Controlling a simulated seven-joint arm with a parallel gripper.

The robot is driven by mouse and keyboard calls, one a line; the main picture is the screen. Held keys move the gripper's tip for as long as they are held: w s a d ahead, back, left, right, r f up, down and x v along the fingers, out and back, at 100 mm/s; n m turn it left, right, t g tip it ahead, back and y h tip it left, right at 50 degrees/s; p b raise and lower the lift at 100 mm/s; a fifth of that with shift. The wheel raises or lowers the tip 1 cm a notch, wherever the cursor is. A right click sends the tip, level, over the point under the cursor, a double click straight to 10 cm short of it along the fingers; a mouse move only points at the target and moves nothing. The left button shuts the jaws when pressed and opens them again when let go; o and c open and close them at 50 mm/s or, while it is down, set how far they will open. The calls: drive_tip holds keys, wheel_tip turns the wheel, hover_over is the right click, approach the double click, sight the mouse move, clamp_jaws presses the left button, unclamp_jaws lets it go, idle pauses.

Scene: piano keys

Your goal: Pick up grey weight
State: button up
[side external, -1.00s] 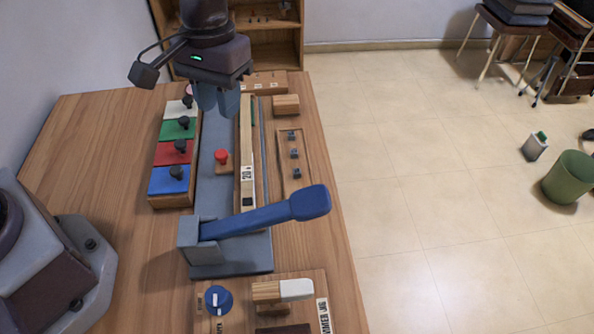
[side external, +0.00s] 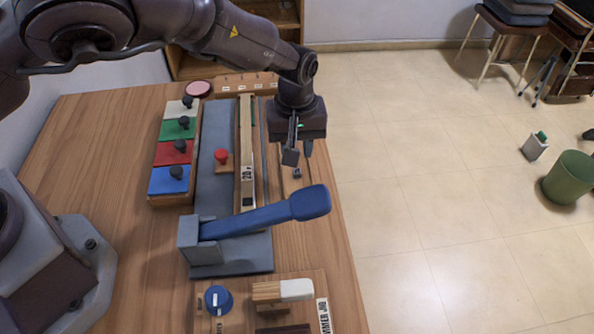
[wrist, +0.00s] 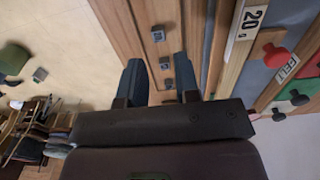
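Small grey weights sit in a row in a narrow wooden tray (wrist: 118,16) by the table's right edge. In the wrist view one weight (wrist: 157,34) lies beyond my fingertips. A second weight (wrist: 164,63) appears between the fingers, and a third (wrist: 169,83) is nearer the palm. In the side view only the near weight (side external: 297,174) shows clearly; my gripper hides the rest. My gripper (side external: 299,156) is open and empty, pointing down above the tray. It also shows in the wrist view (wrist: 158,58). The exact height gap is hard to tell.
A wooden beam marked 20 (side external: 247,150) runs left of my gripper, with a red knob (side external: 221,156) beside it. A blue lever (side external: 265,215) stands in front. Coloured blocks with black knobs (side external: 174,180) are further left. Open floor lies right of the table.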

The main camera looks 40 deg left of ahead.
sight(297, 171)
drive_tip(key=shift+w+f, duration=0.1)
drive_tip(key=shift+f, duration=2.95)
clamp_jaws()
